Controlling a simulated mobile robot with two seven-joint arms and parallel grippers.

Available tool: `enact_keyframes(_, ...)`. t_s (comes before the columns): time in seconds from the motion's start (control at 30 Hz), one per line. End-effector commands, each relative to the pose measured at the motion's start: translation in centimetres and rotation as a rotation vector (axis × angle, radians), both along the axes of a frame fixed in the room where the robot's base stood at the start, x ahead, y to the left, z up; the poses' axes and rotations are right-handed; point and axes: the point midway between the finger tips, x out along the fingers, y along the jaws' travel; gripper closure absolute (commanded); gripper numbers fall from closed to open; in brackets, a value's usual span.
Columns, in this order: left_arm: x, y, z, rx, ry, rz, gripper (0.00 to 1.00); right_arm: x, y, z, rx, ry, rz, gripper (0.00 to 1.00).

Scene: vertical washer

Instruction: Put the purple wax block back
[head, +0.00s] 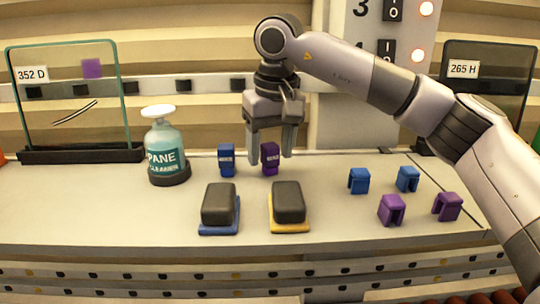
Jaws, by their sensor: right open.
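A small upright purple block (270,165) with pale lettering, too small to read, stands on the bench top, apparently the wax block. My right gripper (270,155) points down with its fingers open, one to the left and one to the right of this block. I cannot tell whether either finger touches it. A similar blue block (227,162) with lettering stands just to the left. My left gripper is out of view.
Two dark pads on blue (219,229) and yellow (290,227) bases lie in front. Several blue and purple clips (391,211) sit right. Glass panes (63,135) stand at the back.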

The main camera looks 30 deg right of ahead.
Motion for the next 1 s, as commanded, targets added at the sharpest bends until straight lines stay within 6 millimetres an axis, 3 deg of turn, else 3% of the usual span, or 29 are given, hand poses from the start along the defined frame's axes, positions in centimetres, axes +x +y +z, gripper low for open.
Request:
enact_keyframes(0.2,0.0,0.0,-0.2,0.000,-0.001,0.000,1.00,-0.7,0.1,5.0,0.002,-0.005,0.001,0.40)
enact_keyframes(0.43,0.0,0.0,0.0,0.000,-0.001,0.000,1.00,-1.3,0.1,8.8,0.000,-0.002,0.001,0.40)
enact_keyframes(0.6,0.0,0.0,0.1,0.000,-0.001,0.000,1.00,-1.5,0.1,10.0,0.000,-0.001,0.001,0.40)
enact_keyframes(1.0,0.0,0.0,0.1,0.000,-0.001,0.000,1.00,-1.6,0.1,10.0,0.000,0.000,0.001,0.40)
